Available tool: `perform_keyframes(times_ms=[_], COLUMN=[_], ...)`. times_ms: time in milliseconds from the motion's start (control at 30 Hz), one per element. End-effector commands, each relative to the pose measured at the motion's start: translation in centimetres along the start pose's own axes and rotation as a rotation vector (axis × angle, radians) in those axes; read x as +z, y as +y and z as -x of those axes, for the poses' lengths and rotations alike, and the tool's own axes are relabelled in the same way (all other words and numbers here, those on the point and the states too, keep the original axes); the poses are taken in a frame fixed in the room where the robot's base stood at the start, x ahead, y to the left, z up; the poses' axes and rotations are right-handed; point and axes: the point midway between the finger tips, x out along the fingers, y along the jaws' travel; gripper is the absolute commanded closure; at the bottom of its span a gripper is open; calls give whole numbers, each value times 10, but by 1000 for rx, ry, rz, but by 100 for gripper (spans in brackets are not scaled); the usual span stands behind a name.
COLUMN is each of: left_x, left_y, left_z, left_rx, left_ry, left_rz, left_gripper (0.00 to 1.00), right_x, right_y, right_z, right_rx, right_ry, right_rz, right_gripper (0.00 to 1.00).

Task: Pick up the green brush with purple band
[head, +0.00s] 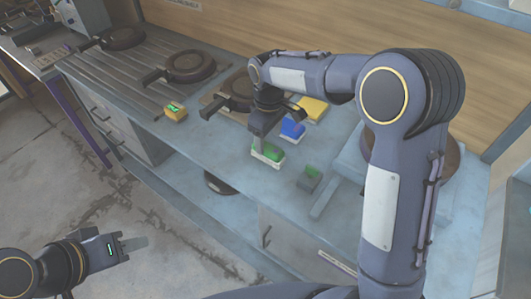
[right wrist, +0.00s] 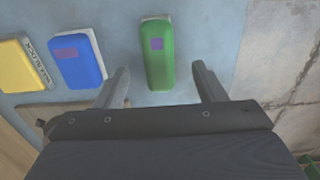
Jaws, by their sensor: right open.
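The green brush (right wrist: 157,58) has a small purple patch on its top and a pale base in the right wrist view. It also shows on the bench in the head view (head: 269,153). My right gripper (right wrist: 161,80) is open, with its fingertips apart on either side of the brush's near end. In the head view, my right gripper (head: 265,138) is just above the brush and partly covers it. My left gripper (head: 133,243) is low at the left, away from the bench; its fingers are too small to judge.
Bench edge is close.

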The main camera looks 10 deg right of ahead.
Motion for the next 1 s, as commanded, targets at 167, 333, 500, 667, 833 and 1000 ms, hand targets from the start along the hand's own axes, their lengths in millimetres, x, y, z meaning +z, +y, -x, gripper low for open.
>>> perform_keyframes(times_ms=[167, 333, 500, 667, 833, 1000], left_x=[-2, -3, -4, -3, -3, -3], left_y=[2, 3, 3, 3, 3, 3], left_z=[4, 6, 7, 7, 7, 7], left_rx=[0, 0, 0, 0, 0, 0], left_ry=[0, 0, 0, 0, 0, 0], left_rz=[0, 0, 0, 0, 0, 0], left_gripper=[64, 64, 64, 64, 64, 64], right_x=[0, -2, -3, -3, -3, -3], right_y=[0, 2, 2, 2, 2, 2], right_z=[-22, -48, -60, -60, -60, -59], right_rx=[-2, -2, -1, -1, -1, -1], right_ry=[-4, -4, 0, 1, 1, 1], right_rz=[-1, -2, -2, -2, -2, -2], right_gripper=[36, 36, 36, 36, 53, 76])
